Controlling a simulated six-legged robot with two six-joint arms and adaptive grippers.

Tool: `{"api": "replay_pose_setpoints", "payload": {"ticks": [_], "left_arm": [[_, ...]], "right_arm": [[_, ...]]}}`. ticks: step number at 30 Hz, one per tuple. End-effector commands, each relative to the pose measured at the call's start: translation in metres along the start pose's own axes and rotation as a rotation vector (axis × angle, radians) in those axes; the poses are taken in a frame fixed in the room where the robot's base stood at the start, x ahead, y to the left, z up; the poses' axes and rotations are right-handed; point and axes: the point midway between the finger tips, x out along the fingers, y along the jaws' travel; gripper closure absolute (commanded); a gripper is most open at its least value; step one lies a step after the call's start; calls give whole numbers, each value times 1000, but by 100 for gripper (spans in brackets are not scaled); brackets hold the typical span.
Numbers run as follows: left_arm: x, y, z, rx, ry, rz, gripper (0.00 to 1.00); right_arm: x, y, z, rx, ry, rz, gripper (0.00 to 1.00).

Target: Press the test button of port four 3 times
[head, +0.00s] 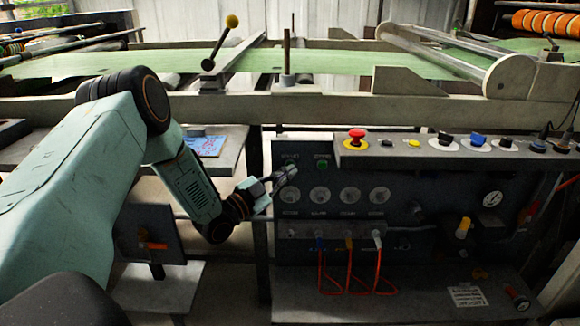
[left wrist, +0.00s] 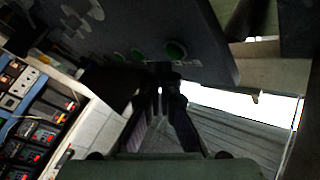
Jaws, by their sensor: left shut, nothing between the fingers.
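A dark upright panel (head: 335,215) carries a row of round pale dials, a green button (head: 322,163) at its upper left, and a lower row of sockets. Red cables (head: 347,280) hang from some sockets; the rightmost one has a pale plug (head: 377,239). Which part is the test button of port four I cannot tell. My left gripper (head: 287,173) is shut and empty at the panel's upper left, left of the green button, and hides part of the panel there. In the left wrist view its fingertips (left wrist: 162,92) are close to a dark face with several green round parts (left wrist: 176,50); contact is unclear.
A ledge above the panel's right side holds a red mushroom button (head: 356,136) on yellow and several knobs (head: 477,140). A beam (head: 330,107) crosses behind. A small box with an orange handle (head: 153,245) stands left. A low shelf (head: 400,305) lies below.

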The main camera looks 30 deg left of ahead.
Motion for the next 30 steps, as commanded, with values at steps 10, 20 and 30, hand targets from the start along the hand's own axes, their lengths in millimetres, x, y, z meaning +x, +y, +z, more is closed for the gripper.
{"api": "replay_pose_setpoints", "payload": {"ticks": [10, 20, 30], "left_arm": [[4, -2, 3, 0, 0, 0, 100], [5, -3, 4, 0, 0, 0, 100], [7, -5, 5, 0, 0, 0, 100]], "right_arm": [[1, 0, 0, 0, 0, 0, 60], [2, 0, 0, 0, 0, 0, 60], [3, 0, 0, 0, 0, 0, 60]]}}
